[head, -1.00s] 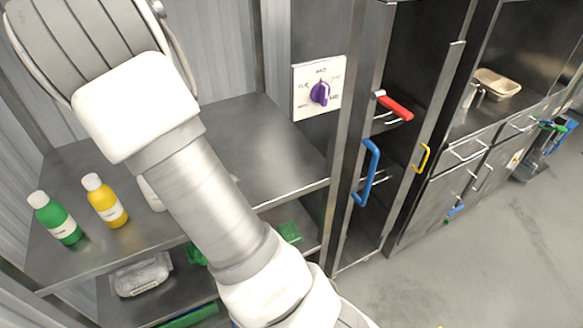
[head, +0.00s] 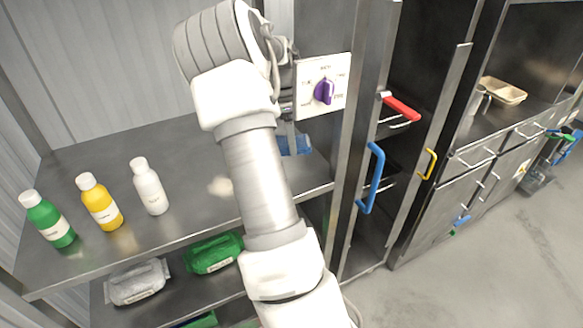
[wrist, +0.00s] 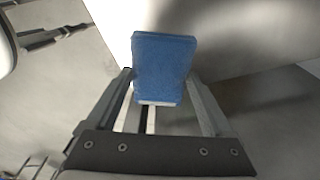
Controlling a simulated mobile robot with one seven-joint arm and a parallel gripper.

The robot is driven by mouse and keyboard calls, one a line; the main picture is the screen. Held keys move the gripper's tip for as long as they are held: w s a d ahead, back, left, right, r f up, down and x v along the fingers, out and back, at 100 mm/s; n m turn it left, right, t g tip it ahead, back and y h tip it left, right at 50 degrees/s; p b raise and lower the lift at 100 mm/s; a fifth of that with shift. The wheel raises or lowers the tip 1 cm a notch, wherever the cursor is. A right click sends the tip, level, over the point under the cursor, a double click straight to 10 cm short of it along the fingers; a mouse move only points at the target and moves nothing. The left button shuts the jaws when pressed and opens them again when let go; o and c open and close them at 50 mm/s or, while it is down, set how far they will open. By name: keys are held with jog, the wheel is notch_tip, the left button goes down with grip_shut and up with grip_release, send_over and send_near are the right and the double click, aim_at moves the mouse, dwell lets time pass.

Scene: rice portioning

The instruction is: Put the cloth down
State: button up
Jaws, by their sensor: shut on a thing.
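The blue cloth (wrist: 164,62) is a flat, upright slab in the wrist view, between the two fingers of my gripper (wrist: 160,88). My gripper is shut on it. In the head view a blue patch of the cloth (head: 297,145) shows just right of my arm, low over the right part of the steel shelf top (head: 100,160). My arm and wrist hide most of the gripper there. I cannot tell whether the cloth touches the shelf.
White (head: 151,187), yellow (head: 100,203) and green (head: 47,220) bottles stand on the shelf top's left. A green pack (head: 213,253) and a grey-white pack (head: 137,282) lie below. A panel with a purple knob (head: 324,91) and a cabinet post bound the right side.

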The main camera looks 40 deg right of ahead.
notch_tip(320, 180, down, 8)
jog(key=shift+f, duration=0.1)
dwell(0.4)
jog(key=shift+f, duration=0.1)
jog(key=o, duration=1.2)
